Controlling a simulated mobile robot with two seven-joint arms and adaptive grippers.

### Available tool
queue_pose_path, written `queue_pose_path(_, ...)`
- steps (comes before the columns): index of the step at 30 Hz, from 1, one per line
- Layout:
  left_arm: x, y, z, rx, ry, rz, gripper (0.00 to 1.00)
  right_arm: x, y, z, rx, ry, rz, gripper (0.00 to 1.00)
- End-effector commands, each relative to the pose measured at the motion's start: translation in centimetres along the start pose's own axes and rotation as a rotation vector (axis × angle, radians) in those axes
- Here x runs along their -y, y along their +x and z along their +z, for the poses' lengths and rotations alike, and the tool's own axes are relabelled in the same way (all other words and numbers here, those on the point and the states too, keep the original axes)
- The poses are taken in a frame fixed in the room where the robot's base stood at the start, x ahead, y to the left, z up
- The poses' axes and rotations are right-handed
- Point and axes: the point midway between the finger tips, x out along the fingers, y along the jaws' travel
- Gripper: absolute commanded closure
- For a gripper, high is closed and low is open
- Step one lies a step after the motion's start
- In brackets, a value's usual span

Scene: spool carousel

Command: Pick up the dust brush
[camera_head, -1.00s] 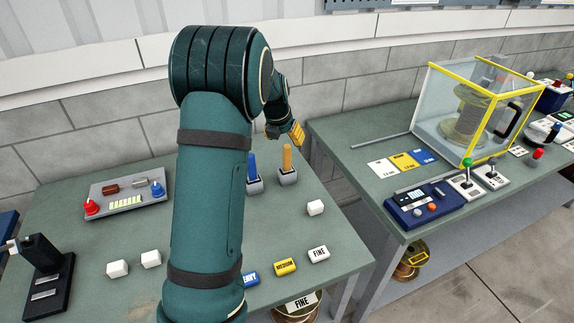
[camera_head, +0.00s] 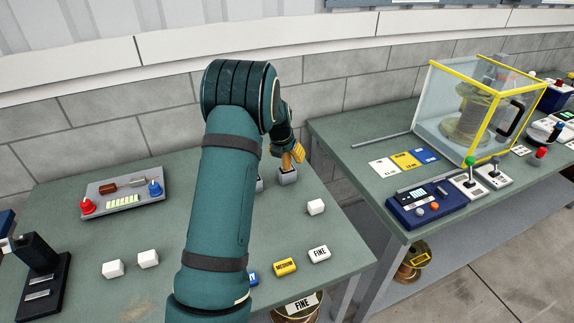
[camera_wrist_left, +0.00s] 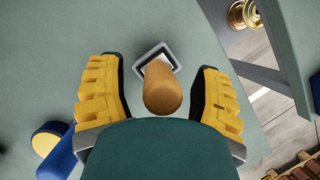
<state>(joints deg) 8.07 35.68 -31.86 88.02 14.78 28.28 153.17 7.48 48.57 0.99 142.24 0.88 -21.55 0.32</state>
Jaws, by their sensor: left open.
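An upright tan handle (camera_wrist_left: 163,88), which I take to be the dust brush, stands in a square grey holder (camera_wrist_left: 155,56) on the left table. In the head view the handle (camera_head: 286,161) is partly covered by my gripper, and its holder (camera_head: 288,177) shows below. My left gripper (camera_wrist_left: 158,95) is open, with its yellow fingers on either side of the handle and visible gaps on both sides. In the head view the left gripper (camera_head: 297,154) is at the handle's top. The brush's lower end is hidden in the holder. My right gripper is not in view.
A second grey holder (camera_head: 259,184) is mostly hidden behind my arm. A blue tool with a yellow end (camera_wrist_left: 50,140) is close by. White blocks (camera_head: 316,207) and labelled blocks (camera_head: 285,267) lie nearer. The right table holds a yellow-framed clear case (camera_head: 446,100).

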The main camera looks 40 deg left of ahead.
Motion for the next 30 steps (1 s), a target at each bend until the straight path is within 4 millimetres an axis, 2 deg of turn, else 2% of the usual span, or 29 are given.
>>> queue_pose_path(4,0.0,-0.1,0.0,0.000,0.000,0.000,0.34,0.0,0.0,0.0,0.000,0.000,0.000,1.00)
queue_pose_path(8,0.0,-0.1,0.0,0.000,0.000,0.000,0.79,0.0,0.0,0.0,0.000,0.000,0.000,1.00)
queue_pose_path(9,0.0,-0.1,0.0,0.000,0.000,0.000,0.93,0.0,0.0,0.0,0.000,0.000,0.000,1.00)
queue_pose_path(10,0.0,-0.1,0.0,0.000,0.000,0.000,1.00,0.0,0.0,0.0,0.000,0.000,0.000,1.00)
queue_pose_path(23,0.0,-0.1,0.1,0.000,0.000,0.000,1.00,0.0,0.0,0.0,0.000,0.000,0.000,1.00)
queue_pose_path(26,0.1,-0.8,0.4,0.002,0.001,0.000,1.00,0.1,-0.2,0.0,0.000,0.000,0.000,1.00)
queue_pose_path(30,0.1,-2.9,1.3,0.004,0.001,0.000,1.00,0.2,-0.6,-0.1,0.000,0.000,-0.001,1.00)
